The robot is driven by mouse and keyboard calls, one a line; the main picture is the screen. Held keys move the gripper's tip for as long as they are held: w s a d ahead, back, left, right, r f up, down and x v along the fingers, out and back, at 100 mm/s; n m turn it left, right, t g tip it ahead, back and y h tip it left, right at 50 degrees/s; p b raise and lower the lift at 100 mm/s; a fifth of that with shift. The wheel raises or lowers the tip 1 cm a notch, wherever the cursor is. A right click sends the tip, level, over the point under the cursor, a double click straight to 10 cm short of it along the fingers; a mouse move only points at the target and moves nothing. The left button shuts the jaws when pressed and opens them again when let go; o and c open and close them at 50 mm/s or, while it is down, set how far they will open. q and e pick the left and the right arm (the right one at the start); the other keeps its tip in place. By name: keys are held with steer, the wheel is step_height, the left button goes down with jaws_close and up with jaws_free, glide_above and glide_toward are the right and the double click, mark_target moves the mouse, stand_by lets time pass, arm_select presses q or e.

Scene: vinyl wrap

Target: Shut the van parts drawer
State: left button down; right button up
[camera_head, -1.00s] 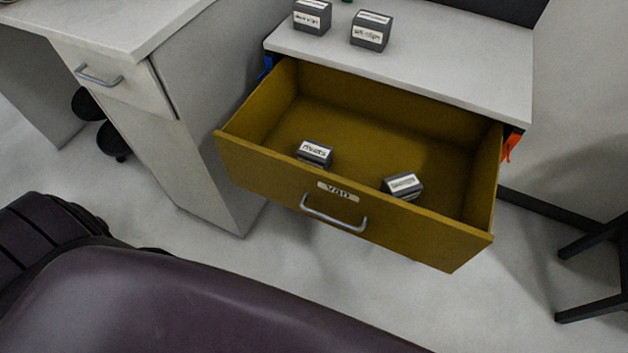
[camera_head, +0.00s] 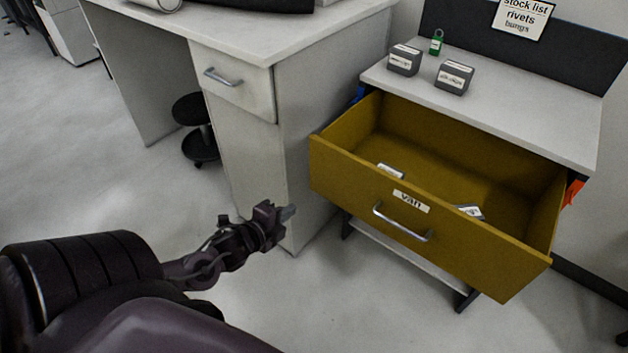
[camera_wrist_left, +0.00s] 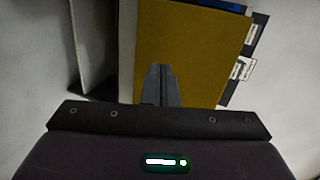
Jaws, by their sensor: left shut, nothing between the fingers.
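The yellow van drawer (camera_head: 350,175) stands pulled far out of its grey-white cabinet, with a "van" label and a metal handle (camera_head: 402,226) on its front. Two small labelled boxes lie inside, one at the left (camera_head: 390,171) and one at the right (camera_head: 469,211), mostly hidden by the front panel. My left gripper (camera_head: 290,212) is shut and empty, left of the drawer front and apart from it. In the left wrist view its shut fingers (camera_wrist_left: 160,84) show against the yellow drawer panel (camera_wrist_left: 190,45). My right gripper is not in view.
Two labelled boxes (camera_head: 404,59) (camera_head: 454,76) and a green padlock (camera_head: 436,42) stand on the cabinet top (camera_head: 520,120). A white desk (camera_head: 240,35) with a closed drawer stands at the left, close to the cabinet. A black stool (camera_head: 195,130) is under it. The floor in front is clear.

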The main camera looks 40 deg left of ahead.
arm_select(q)
step_height(320, 180, up, 2)
steer(key=d, duration=0.2)
steer(key=m, duration=0.1)
glide_toward(334, 180)
steer(key=shift+t+h, duration=0.3)
steer(key=shift+h, duration=0.1)
steer(key=x, duration=0.5)
steer(key=shift+a+f+b, duration=0.2)
steer(key=shift+f+b, duration=0.15)
steer(key=shift+f, duration=0.1)
steer(key=shift+w, duration=0.65)
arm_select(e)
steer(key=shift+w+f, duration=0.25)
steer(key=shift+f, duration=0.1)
arm_select(q)
steer(key=shift+w+f, duration=0.1)
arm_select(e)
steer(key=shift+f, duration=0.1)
